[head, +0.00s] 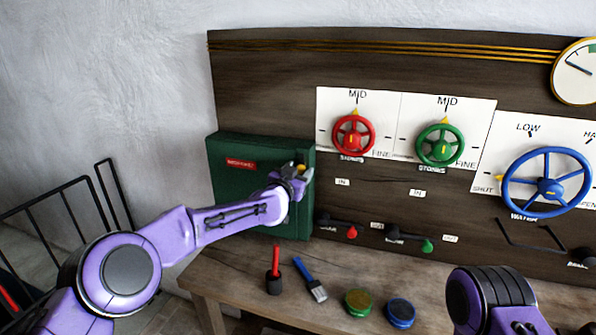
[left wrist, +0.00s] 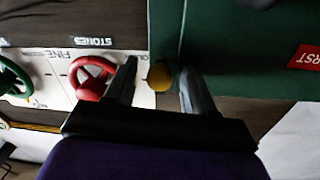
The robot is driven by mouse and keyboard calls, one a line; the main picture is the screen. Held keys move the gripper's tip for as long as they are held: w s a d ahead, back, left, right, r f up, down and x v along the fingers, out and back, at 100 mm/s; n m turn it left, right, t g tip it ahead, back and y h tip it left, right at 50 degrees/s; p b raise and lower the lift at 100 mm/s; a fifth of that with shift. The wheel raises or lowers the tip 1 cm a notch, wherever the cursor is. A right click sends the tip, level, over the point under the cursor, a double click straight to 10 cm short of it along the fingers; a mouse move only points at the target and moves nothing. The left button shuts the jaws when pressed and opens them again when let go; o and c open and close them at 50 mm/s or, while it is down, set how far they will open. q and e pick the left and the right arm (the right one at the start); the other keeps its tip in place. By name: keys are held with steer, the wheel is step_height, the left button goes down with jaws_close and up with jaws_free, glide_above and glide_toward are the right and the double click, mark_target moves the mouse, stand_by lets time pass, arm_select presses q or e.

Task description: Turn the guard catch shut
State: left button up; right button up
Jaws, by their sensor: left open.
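The guard is a dark green box (head: 228,192) on the left of the dark wooden panel, with a red label on its front. The yellow guard catch (head: 301,167) is at the box's right edge, partly hidden by my left gripper (head: 293,174). In the left wrist view the catch (left wrist: 160,76) shows between the two open fingers of my left gripper (left wrist: 157,84), at the edge of the green box (left wrist: 230,60). I cannot tell whether a finger touches it. My right gripper is out of view.
Red (head: 353,135), green (head: 439,146) and blue (head: 546,180) handwheels are on the panel to the right. Small levers with red and green knobs sit below.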

arm_select(q)
jaws_close()
steer(key=n+b, duration=0.3)
steer(key=shift+f, duration=0.2)
steer(key=n+b, duration=0.3)
steer(key=n, duration=0.1)
steer(key=shift+r+n+t, duration=0.1)
steer(key=shift+n+t, duration=0.3)
steer(key=n+b, duration=0.2)
steer(key=n, duration=0.3)
steer(key=shift+n, duration=0.4)
steer(key=n+y+b, duration=0.1)
steer(key=n+b, duration=0.1)
steer(key=n, duration=0.3)
steer(key=shift+r, duration=0.15)
